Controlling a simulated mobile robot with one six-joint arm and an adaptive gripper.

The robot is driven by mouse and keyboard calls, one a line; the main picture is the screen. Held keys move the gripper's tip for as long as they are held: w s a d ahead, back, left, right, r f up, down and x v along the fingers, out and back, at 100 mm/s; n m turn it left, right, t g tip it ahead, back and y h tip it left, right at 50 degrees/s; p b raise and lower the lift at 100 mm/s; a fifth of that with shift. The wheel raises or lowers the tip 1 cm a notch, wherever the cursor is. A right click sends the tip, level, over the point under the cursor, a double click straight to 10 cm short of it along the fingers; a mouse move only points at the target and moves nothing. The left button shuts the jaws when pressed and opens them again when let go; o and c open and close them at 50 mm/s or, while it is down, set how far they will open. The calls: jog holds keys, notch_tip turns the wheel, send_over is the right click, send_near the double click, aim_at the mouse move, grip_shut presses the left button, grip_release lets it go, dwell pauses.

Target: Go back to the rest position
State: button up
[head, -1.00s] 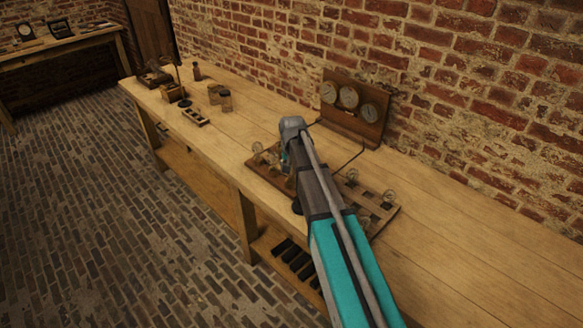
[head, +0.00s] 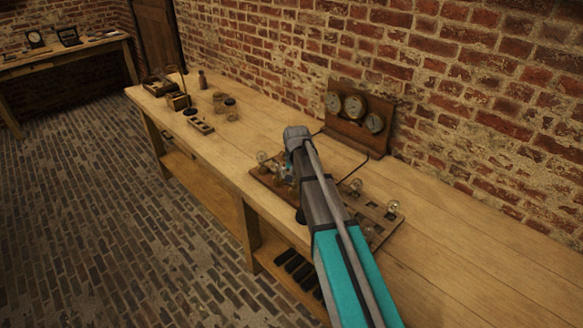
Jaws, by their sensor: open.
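My arm, teal and grey, reaches from the bottom of the head view over the long wooden bench (head: 440,250), its elbow-like grey end highest near the middle. My gripper (head: 287,170) shows only in part below that end, over a wooden board with glass bulbs (head: 262,180). It is open, and I see nothing held in it. The fingertips are largely hidden by the arm, so I cannot tell how far they are above the board.
A gauge panel with three dials (head: 354,106) stands against the brick wall. A socket board with bulbs (head: 385,210) lies right of my arm. Jars (head: 230,110) and a small slotted rack (head: 201,124) stand at the bench's far left. The bench's right part is clear.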

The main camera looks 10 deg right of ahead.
notch_tip(320, 180, up, 9)
jog(key=p, duration=0.9)
jog(key=shift+s+r, duration=0.1)
jog(key=shift+r, duration=0.05)
jog(key=shift+r+p, duration=0.5)
jog(key=shift+p, duration=0.1)
